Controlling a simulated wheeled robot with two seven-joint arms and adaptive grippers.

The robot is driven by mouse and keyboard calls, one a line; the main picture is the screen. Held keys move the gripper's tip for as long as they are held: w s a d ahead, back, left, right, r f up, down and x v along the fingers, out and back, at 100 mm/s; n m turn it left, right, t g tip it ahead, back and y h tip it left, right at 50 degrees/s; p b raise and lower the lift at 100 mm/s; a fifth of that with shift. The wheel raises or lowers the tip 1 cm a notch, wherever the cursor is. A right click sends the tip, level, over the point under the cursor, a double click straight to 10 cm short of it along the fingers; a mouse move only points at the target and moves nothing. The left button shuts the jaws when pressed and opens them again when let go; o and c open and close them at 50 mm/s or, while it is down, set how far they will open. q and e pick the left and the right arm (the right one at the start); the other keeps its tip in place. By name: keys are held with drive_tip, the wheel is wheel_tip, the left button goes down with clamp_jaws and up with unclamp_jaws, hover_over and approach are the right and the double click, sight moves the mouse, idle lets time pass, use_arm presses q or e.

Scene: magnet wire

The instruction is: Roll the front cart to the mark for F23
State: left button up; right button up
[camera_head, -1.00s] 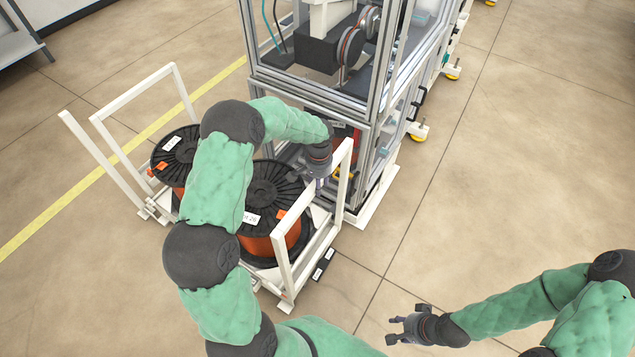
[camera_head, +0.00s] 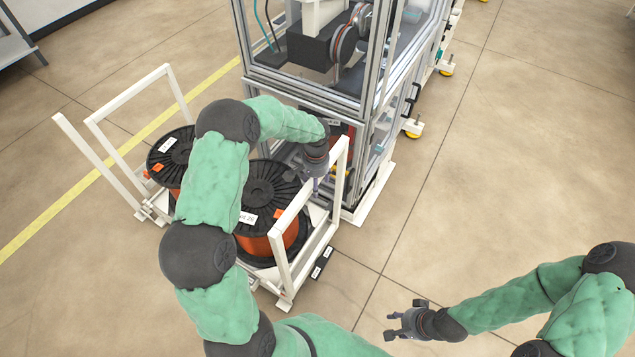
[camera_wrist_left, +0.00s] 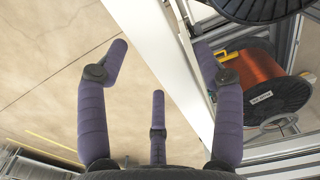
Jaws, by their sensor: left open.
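The front cart (camera_head: 283,258) is a white-framed cart carrying a large black-flanged spool (camera_head: 262,187) of copper wire with a white label, partly hidden behind my left arm. My left gripper (camera_head: 316,186) is at the cart's raised white frame on its right side. In the left wrist view, my left gripper (camera_wrist_left: 160,55) has its purple fingers spread open, with the white bar (camera_wrist_left: 155,45) showing between them; contact cannot be told. Small black floor labels (camera_head: 322,263) lie beside the cart's right edge. My right gripper (camera_head: 405,320) is open and empty above bare floor.
A second spool (camera_head: 172,155) stands behind at the left, near another white upright frame (camera_head: 130,100). A glass-sided machine (camera_head: 315,95) on a white base stands close behind the cart. A yellow line (camera_head: 45,222) crosses the floor. The right-hand floor is clear.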

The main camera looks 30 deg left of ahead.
use_arm(q)
drive_tip(key=shift+w+d, duration=0.1)
wheel_tip(320, 180, up, 12)
idle(0.5)
drive_tip(key=f+b, duration=0.3)
drive_tip(key=f, duration=0.1)
drive_tip(key=a+f+b, duration=0.1)
drive_tip(key=f+b, duration=0.2)
drive_tip(key=f, duration=0.1)
drive_tip(key=f+b, duration=0.3)
drive_tip(key=f, duration=0.1)
drive_tip(key=shift+w+a, duration=0.1)
drive_tip(key=shift+a, duration=0.05)
idle(0.4)
